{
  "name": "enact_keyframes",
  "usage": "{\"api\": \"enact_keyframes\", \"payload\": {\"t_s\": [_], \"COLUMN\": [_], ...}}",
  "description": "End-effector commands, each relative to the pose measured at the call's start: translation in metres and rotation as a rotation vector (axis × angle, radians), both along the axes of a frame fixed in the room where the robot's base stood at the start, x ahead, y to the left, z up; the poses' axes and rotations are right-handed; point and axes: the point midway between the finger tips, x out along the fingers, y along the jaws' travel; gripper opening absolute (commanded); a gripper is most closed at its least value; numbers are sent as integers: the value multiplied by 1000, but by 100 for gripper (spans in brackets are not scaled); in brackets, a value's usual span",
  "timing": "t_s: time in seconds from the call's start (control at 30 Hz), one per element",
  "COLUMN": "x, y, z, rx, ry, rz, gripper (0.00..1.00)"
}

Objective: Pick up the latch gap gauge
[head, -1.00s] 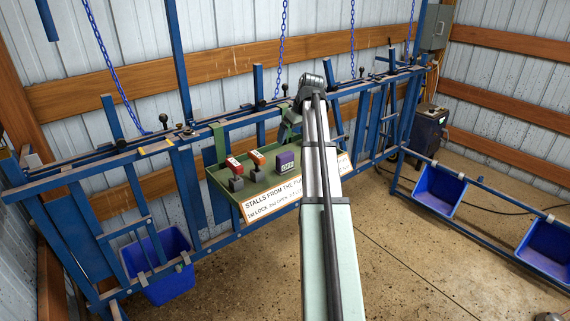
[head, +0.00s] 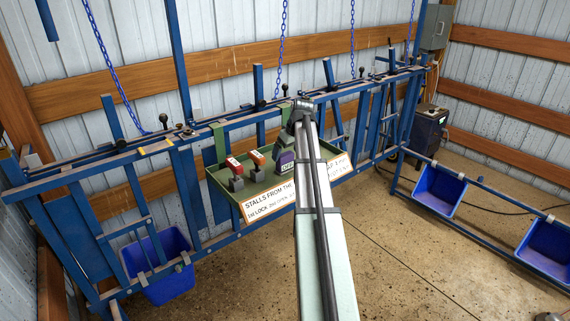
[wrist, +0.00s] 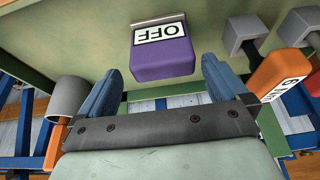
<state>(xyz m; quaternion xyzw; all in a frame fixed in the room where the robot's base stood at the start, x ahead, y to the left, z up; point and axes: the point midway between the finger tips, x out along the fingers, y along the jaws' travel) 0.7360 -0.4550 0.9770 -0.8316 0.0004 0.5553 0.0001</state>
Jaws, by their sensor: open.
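No part is labelled as the latch gap gauge, so I cannot tell which piece it is. A purple block marked OFF (head: 285,161) stands in the green tray (head: 218,184); it also shows in the wrist view (wrist: 160,60). My gripper (wrist: 161,78) is open and empty, its blue fingers on either side of the purple block's near end, apart from it. In the head view my gripper (head: 292,140) is over the tray, its tips hard to see. A grey cylindrical piece with an orange part (wrist: 69,96) is left of the fingers in the wrist view, partly cut off by my gripper.
An orange-and-grey piece (head: 256,164) and a red-and-grey piece (head: 235,172) stand left of the purple block in the head view. A white sign (head: 270,201) fronts the tray. Blue stall rails (head: 180,160) run behind. My arm hides the tray's right part.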

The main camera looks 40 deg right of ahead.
Motion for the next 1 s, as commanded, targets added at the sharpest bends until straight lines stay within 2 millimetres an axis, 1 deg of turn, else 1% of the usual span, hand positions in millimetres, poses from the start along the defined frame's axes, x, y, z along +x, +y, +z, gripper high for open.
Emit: {"api": "enact_keyframes", "payload": {"t_s": [0.2, 0.3, 0.57, 1.0], "x": [11, 14, 15, 15], "y": [4, 4, 4, 4], "z": [-27, -36, -38, -38], "rx": [1, 1, 0, 0], "ry": [2, 2, 0, 0], "rz": [0, 0, 0, 0], "gripper": [100, 100, 100, 58]}}
